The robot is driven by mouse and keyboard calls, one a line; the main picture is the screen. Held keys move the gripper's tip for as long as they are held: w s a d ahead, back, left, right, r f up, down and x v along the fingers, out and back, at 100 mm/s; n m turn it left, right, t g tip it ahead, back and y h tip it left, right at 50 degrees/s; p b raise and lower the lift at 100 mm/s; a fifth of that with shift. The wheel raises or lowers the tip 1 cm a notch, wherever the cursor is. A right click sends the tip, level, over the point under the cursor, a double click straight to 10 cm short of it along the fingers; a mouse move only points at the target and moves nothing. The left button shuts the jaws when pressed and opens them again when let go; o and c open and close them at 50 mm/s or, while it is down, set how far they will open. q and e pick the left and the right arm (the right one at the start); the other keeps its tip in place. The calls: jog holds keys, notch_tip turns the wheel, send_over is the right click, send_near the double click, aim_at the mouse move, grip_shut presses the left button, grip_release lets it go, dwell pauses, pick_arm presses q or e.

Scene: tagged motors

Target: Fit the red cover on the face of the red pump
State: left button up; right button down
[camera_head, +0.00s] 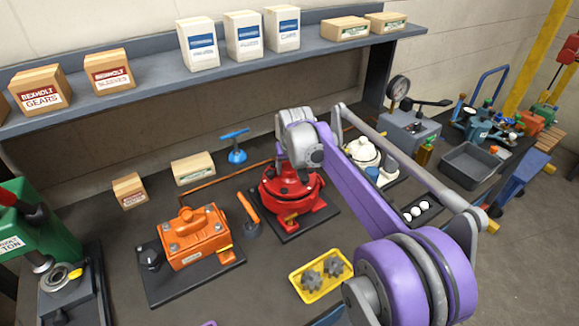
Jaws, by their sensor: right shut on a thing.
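The red pump (310,215) stands on a dark base plate in the middle of the bench. My right arm reaches in from the right, and my right gripper (293,163) is directly over the pump. It is shut on the red cover (290,188), which is at the top of the pump. The wrist hides part of the cover and the fingertips, so I cannot tell whether the cover is seated or slightly above the face.
An orange gearbox (194,240) on a plate and an orange-handled tool (249,213) lie left of the pump. A yellow tray (320,287) with grey gears is in front. A white pump (362,152) stands behind right. A shelf (140,90) with boxes runs along the back.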

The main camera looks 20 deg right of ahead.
aim_at(288, 163)
pick_arm(q)
jog(key=shift+s+f+b, duration=0.15)
jog(key=shift+f+b, duration=0.15)
jog(key=shift+f, duration=0.1)
pick_arm(e)
jog(key=shift+f, duration=0.65)
pick_arm(q)
jog(key=shift+s+f, duration=0.1)
pick_arm(e)
jog(key=shift+c, duration=0.3)
grip_release()
jog(key=shift+f, duration=0.1)
pick_arm(q)
jog(key=shift+w+r+p, duration=0.2)
jog(key=shift+r+p, duration=0.2)
jog(key=shift+r, duration=0.15)
jog(key=shift+w+r+p, duration=0.2)
jog(key=shift+r+p, duration=0.15)
jog(key=shift+r, duration=0.2)
pick_arm(e)
jog(key=shift+a+r, duration=0.1)
jog(key=shift+r, duration=1.4)
pick_arm(q)
jog(key=shift+w+r+p, duration=0.35)
jog(key=shift+r+p, duration=0.05)
jog(key=shift+r, duration=0.2)
jog(key=shift+w+r+p, duration=0.35)
jog(key=shift+r, duration=0.25)
pick_arm(e)
jog(key=shift+r, duration=1.6)
